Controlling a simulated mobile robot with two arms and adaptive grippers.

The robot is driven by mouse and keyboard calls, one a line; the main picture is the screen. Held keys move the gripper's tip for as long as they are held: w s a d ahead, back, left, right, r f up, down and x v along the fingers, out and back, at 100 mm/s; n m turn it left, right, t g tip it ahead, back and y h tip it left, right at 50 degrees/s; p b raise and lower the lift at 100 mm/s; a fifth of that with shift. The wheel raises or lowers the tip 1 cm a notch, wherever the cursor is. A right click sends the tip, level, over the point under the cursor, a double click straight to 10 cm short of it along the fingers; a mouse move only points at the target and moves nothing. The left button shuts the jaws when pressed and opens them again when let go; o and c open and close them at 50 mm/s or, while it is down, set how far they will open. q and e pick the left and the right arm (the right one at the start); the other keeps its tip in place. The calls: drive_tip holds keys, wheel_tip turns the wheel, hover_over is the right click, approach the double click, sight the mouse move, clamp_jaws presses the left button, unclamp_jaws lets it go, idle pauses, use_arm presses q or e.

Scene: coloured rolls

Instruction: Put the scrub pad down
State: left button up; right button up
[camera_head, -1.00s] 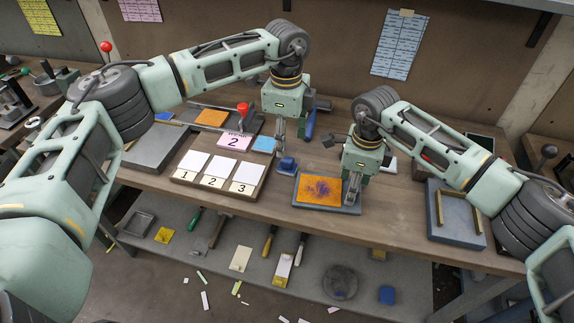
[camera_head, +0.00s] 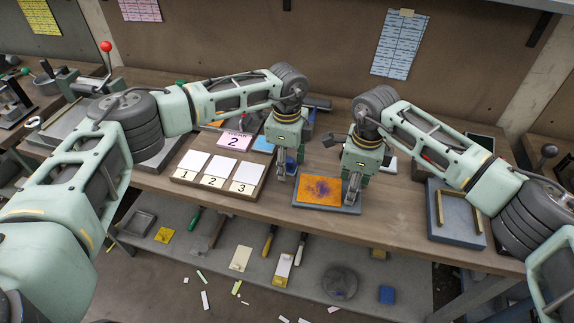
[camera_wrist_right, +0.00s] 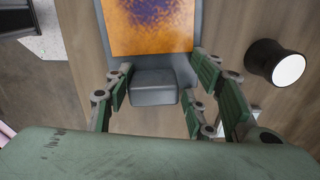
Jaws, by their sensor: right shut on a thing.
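My right gripper (camera_head: 351,190) is at the right end of the grey board (camera_head: 325,209) that carries the stained orange plate (camera_head: 320,190). In the right wrist view its fingers (camera_wrist_right: 155,95) are on either side of the board's grey end block (camera_wrist_right: 154,87), shut on it.
A wooden rack with cards numbered 1, 2 and 3 (camera_head: 218,193) stands left of the pad. A grey tray with wooden strips (camera_head: 433,218) is at the right. The bench front between the board and that tray is clear.

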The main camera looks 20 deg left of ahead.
sight(287, 160)
use_arm(q)
drive_tip(key=c, duration=1.2)
drive_tip(key=shift+o, duration=0.2)
wheel_tip(287, 160, up, 10)
idle(0.3)
